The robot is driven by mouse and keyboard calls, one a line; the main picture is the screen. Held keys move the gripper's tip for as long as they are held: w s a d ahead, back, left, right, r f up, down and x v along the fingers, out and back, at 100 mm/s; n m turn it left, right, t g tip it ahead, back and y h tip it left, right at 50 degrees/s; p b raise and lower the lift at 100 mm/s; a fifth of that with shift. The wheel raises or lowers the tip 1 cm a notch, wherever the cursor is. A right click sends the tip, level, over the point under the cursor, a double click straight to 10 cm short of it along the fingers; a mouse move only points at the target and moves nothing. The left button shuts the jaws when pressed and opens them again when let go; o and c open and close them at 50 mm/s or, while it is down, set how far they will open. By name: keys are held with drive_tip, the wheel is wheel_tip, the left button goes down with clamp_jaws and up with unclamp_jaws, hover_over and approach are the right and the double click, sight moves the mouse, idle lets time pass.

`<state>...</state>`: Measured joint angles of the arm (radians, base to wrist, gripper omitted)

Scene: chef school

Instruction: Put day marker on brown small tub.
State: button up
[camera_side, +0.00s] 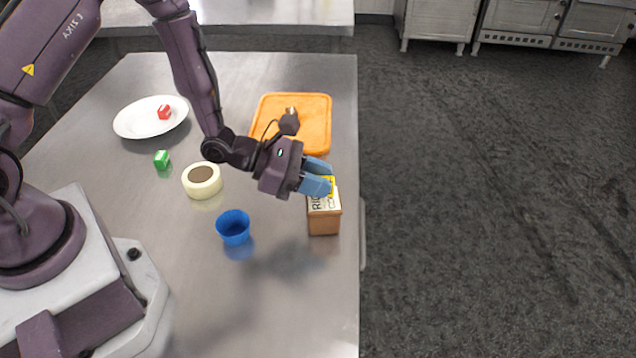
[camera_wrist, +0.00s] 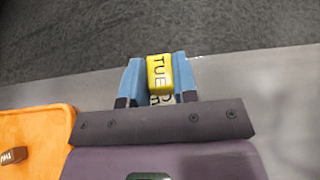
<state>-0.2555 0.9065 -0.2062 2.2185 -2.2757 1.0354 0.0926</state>
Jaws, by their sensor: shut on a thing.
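The day marker is a yellow block (camera_wrist: 158,71) with "TUE" on it, held between the blue fingers of my gripper (camera_wrist: 156,80). In the side view my gripper (camera_side: 318,180) is over the top of the brown small tub (camera_side: 324,223), near the table's right edge. A bit of the yellow marker (camera_side: 331,181) shows there, and I cannot tell whether it touches the tub. The tub stands upright with a white lettered label (camera_side: 324,201). In the wrist view the tub is mostly hidden behind the marker and fingers.
A blue cup (camera_side: 233,228) and a cream roll (camera_side: 202,181) stand left of the tub. An orange board (camera_side: 312,106) lies behind, with a brown block (camera_wrist: 14,155) on it. A green block (camera_side: 161,159) and a white plate (camera_side: 134,121) with a red block (camera_side: 164,112) are farther left.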

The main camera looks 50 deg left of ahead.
drive_tip(key=shift+f, duration=0.7)
drive_tip(key=shift+f, duration=0.15)
drive_tip(key=o, duration=0.9)
